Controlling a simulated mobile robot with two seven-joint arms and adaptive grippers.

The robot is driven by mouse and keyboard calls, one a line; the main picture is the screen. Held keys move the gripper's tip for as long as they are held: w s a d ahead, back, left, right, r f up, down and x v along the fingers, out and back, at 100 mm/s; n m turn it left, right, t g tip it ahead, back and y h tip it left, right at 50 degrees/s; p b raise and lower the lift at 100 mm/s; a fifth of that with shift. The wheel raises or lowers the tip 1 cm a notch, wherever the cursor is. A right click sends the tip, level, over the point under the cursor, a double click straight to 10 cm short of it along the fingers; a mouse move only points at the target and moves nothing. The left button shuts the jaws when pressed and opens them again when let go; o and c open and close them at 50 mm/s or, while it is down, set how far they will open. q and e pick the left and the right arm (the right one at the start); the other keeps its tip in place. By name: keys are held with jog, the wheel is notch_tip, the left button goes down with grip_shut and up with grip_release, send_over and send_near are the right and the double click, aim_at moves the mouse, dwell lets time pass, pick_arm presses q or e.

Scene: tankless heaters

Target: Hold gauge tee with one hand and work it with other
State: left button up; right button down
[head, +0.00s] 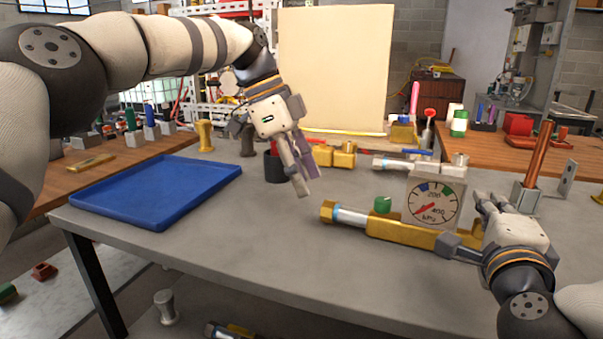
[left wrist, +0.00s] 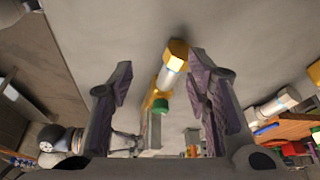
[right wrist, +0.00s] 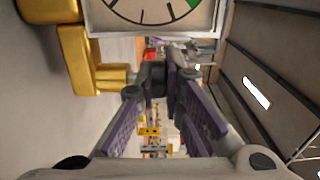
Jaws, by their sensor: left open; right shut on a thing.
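The gauge tee has a brass body (head: 400,231), a hex nut at its left end, a white and blue band, a green cap (head: 383,204) and a square kPa gauge (head: 433,204). It lies along the grey table. My right gripper (head: 464,224) is shut on its right end, which the fingers partly hide. The gauge also shows in the right wrist view (right wrist: 150,18). My left gripper (head: 305,181) is open and empty above the table, left of the nut. In the left wrist view the brass nut (left wrist: 177,54) and green cap (left wrist: 161,105) show between its spread fingers.
An empty blue tray (head: 150,190) lies at the table's left. Brass fittings (head: 335,156), a dark cup (head: 274,167) and another white-banded pipe piece (head: 405,164) stand behind. A copper pipe (head: 537,155) stands upright at right. The table front is clear.

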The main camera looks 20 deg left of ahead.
aim_at(382, 200)
pick_arm(q)
jog(key=d+r+n, duration=0.1)
jog(key=d+r, duration=0.1)
jog(key=d, duration=0.1)
jog(key=d+r+n+t, duration=0.1)
jog(key=d+r+n, duration=0.1)
jog(key=d+r, duration=0.1)
jog(key=d+r+n, duration=0.1)
jog(key=d+r, duration=0.2)
jog(key=shift+d+y, duration=0.15)
jog(key=shift+y, duration=0.15)
jog(key=shift+n+t, duration=0.3)
jog(key=x, duration=1.1)
jog(key=shift+w+d+f, duration=0.15)
jog(key=shift+d+f, duration=0.1)
jog(key=shift+c, duration=0.3)
